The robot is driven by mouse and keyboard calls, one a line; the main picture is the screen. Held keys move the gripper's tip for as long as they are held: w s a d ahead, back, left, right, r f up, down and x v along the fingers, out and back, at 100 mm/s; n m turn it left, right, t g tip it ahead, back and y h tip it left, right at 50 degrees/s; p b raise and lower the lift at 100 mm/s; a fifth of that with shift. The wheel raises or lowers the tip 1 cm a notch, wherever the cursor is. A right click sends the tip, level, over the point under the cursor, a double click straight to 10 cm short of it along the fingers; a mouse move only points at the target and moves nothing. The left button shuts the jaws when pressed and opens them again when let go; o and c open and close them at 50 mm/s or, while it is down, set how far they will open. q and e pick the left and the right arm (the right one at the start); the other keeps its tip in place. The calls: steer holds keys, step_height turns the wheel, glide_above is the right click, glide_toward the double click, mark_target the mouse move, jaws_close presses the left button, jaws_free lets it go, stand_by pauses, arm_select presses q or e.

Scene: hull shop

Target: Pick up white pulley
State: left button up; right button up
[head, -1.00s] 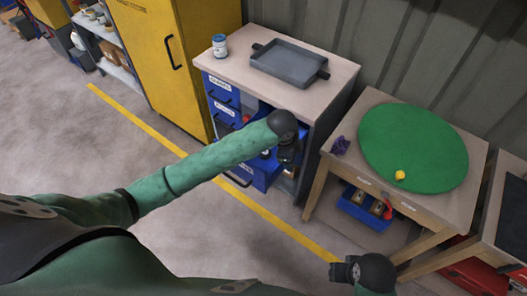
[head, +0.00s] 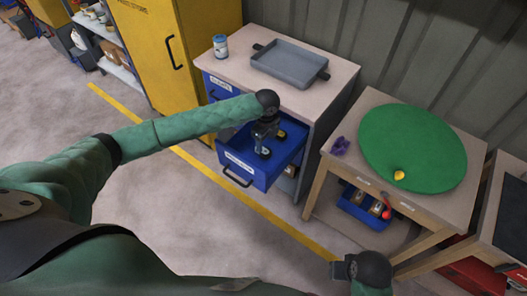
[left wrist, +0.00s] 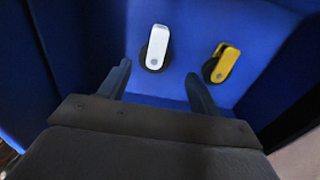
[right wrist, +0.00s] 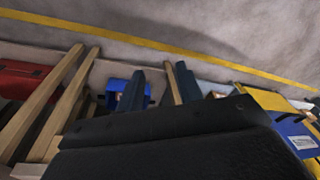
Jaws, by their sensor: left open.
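The white pulley (left wrist: 155,47) lies on the blue floor of an open drawer. It has a white body over a dark round wheel. In the left wrist view it sits a little beyond and between the fingertips of my left gripper (left wrist: 160,85), which is open and empty. In the head view my left gripper (head: 264,145) points down into the drawer, close to the white pulley (head: 264,153). A yellow pulley (left wrist: 226,64) lies to the right of the white one. My right gripper (right wrist: 157,85) has its fingers apart, with nothing between them, away from the drawer.
The open blue drawer (head: 238,168) juts from a cabinet topped with a grey tray (head: 289,63) and a labelled can (head: 220,46). Drawer walls surround the pulleys. A wooden table (head: 375,98) with a green disc (head: 412,145) stands to the right.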

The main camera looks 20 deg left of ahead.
mark_target(264, 150)
arm_select(q)
steer(key=shift+s+a+f, duration=0.1)
steer(key=shift+f, duration=0.15)
steer(key=f, duration=0.1)
steer(key=f+p, duration=0.1)
steer(key=f, duration=0.1)
steer(key=shift+s+a+f, duration=0.2)
steer(key=shift+a+f, duration=0.05)
steer(key=shift+f+p, duration=0.3)
steer(key=shift+f, duration=0.25)
arm_select(e)
step_height(264, 150, down, 7)
steer(key=w, duration=0.1)
steer(key=shift+w, duration=0.3)
arm_select(q)
steer(key=shift+c, duration=0.4)
steer(key=c, duration=0.8)
